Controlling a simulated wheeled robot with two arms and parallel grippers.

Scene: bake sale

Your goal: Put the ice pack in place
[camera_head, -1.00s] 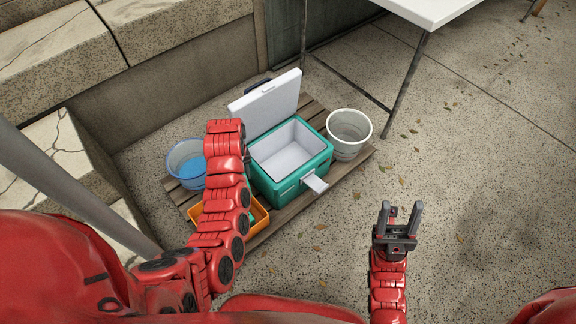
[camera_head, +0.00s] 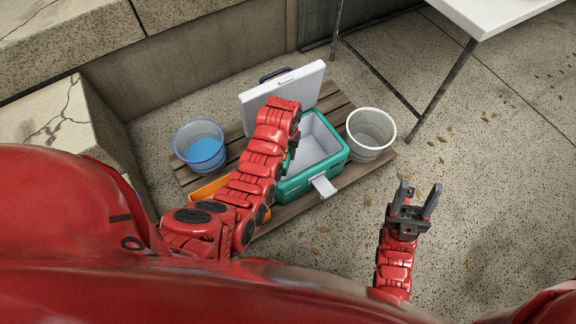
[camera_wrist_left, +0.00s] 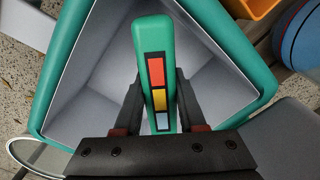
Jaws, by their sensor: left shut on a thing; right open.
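The ice pack (camera_wrist_left: 155,45) is a green slab with a red, yellow and pale blue panel in the left wrist view. My left gripper (camera_wrist_left: 160,78) is shut on it and holds it over the open cooler (camera_wrist_left: 233,48). In the head view the cooler (camera_head: 333,170) is teal with a pale, empty-looking inside and its lid (camera_head: 307,82) raised. My left arm covers the cooler's left part there and mostly hides the gripper and pack. My right gripper (camera_head: 414,200) is open and empty, right of the cooler and apart from it.
The cooler stands on a wooden pallet (camera_head: 287,212). A blue bucket (camera_head: 200,148) stands left, a white bucket (camera_head: 370,135) right, and an orange bin (camera_head: 207,188) lies partly behind my left arm. A white table (camera_head: 490,15) is at upper right.

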